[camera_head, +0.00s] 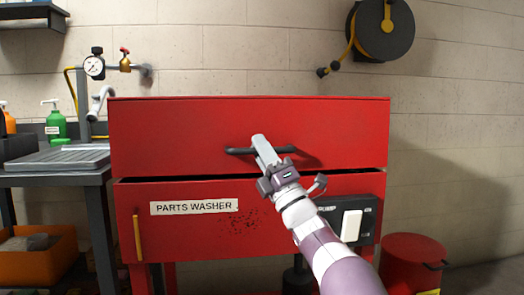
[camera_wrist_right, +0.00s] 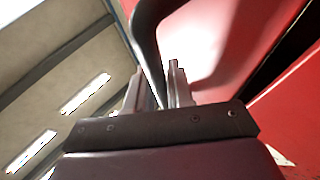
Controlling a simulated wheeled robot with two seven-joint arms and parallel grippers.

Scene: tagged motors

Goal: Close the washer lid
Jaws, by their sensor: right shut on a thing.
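The red parts washer (camera_head: 280,222) stands in the middle of the head view with a "PARTS WASHER" label on its front. Its red lid (camera_head: 200,130) sits above the body, with a dark gap along its lower front edge. A black bar handle (camera_head: 238,151) crosses the lid's front. My right gripper (camera_head: 262,145) is at the handle and shut on it. In the right wrist view the dark handle (camera_wrist_right: 146,45) runs down between the fingers (camera_wrist_right: 160,90). The fingers hide part of the handle. My left gripper is in neither view.
A dark sink bench (camera_head: 60,160) with a green bottle (camera_head: 55,122) stands at the left. A switch box (camera_head: 352,222) is on the washer's right front. A red can (camera_head: 412,260) stands at the lower right. A hose reel (camera_head: 384,30) hangs on the wall.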

